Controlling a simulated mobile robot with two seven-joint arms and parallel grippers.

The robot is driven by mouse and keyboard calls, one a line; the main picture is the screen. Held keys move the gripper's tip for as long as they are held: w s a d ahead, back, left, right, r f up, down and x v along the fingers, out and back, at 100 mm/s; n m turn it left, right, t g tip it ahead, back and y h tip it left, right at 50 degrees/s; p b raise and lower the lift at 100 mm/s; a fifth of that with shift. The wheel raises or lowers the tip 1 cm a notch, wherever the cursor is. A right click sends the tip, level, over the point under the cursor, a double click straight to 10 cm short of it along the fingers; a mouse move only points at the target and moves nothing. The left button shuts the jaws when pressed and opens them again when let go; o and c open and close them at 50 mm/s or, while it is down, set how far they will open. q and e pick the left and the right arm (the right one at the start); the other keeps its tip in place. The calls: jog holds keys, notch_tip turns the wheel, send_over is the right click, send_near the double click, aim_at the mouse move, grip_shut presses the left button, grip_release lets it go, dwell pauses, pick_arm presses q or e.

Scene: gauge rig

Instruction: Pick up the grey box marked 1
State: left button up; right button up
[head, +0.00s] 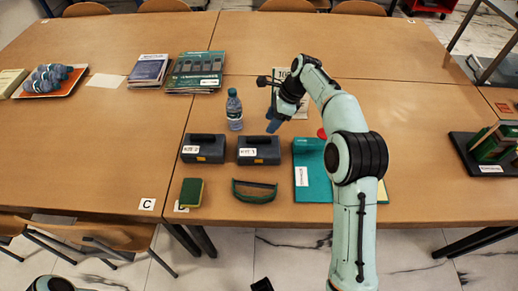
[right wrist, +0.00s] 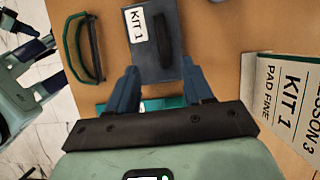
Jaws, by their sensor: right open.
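The grey box marked 1 (head: 258,150) stands on the table, the right one of two similar grey boxes; its label is too small to read surely in the head view. In the right wrist view, the box (right wrist: 142,62) shows a white "KIT 1" label and a dark handle, just beyond the fingertips. My right gripper (head: 273,127) is open and empty, above the table beside the box's far right corner. Its two blue fingers (right wrist: 160,78) are apart, with nothing between them. Of my left arm only parts show at the picture's edge; its jaw state is unclear.
The other grey box (head: 203,148) stands close on the left. A water bottle (head: 235,112) is behind the boxes. A teal folder (head: 308,160) lies to the right.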

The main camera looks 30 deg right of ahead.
aim_at(259, 138)
jog(key=x, duration=0.3)
jog(key=b+x, duration=0.1)
jog(key=x, duration=0.5)
jog(key=shift+w+a+f, duration=0.1)
jog(key=shift+w+f, duration=0.1)
jog(key=shift+w, duration=0.1)
grip_shut()
jog(key=shift+r, duration=0.1)
dwell(1.0)
